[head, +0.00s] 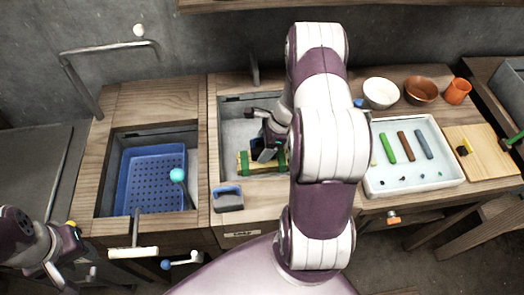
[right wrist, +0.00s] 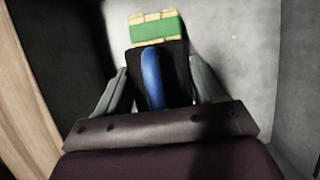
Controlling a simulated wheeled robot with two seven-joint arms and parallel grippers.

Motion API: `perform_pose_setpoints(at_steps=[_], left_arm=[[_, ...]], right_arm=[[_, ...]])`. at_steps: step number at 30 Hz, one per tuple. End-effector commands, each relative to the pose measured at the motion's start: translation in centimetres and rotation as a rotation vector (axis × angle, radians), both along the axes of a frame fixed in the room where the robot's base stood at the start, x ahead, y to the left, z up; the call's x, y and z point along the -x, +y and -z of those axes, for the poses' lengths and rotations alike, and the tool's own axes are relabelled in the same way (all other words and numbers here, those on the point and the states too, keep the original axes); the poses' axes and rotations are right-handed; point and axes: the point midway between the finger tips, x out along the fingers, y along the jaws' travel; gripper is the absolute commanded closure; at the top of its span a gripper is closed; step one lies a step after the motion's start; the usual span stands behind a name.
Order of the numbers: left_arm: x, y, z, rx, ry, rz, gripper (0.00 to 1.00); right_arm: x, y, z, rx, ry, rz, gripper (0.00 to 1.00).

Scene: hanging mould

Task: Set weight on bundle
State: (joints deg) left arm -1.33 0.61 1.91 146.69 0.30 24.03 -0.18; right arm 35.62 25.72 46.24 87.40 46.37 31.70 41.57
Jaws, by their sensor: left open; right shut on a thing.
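The bundle (head: 244,162), yellow with green bands, lies in the right-hand basin. It also shows in the right wrist view (right wrist: 158,27), just beyond the weight. My right gripper (head: 267,150) reaches down into this basin, over the bundle's middle. In the right wrist view its fingers (right wrist: 155,90) are shut on a dark weight with a blue handle (right wrist: 152,78). The weight is at or just above the bundle; I cannot tell whether they touch. In the head view my gripper and arm mostly hide the weight and the bundle's right part. My left gripper (head: 76,245) is open and empty at the lower left.
A second grey block with a blue handle (head: 228,198) stands on the front counter edge. A blue perforated basket (head: 150,180) sits in the left basin. A white tray (head: 412,180) with coloured sticks, bowls (head: 381,93) and an orange cup (head: 457,91) are to the right.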

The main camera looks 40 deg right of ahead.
Motion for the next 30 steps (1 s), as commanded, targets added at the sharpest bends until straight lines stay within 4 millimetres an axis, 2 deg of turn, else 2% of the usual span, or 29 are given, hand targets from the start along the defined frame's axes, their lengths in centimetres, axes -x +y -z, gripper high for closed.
perform_pose_setpoints(at_steps=[4,14,15,17,25,28,30], left_arm=[[0.0,0.0,0.3,0.0,0.0,0.0,0.57],[0.0,0.0,0.6,0.0,0.0,0.0,0.57],[0.0,0.0,0.5,0.0,0.0,0.0,0.57],[0.0,0.0,0.5,0.0,0.0,0.0,0.57],[0.0,0.0,0.4,0.0,0.0,0.0,0.57],[0.0,0.0,0.1,0.0,0.0,0.0,0.57],[0.0,0.0,0.0,0.0,0.0,0.0,0.57]], right_arm=[[0.0,0.0,2.5,-0.001,0.001,-0.003,0.84],[0.0,0.0,2.9,0.0,0.0,-0.003,0.84],[0.0,0.1,2.8,0.0,0.001,-0.004,0.22],[0.0,0.1,2.8,0.0,0.001,-0.004,0.06],[0.0,0.0,2.7,0.0,0.0,-0.004,0.06],[0.1,-0.3,1.7,0.0,-0.003,-0.003,0.06],[0.4,-0.8,0.3,0.001,-0.003,-0.002,0.06]])
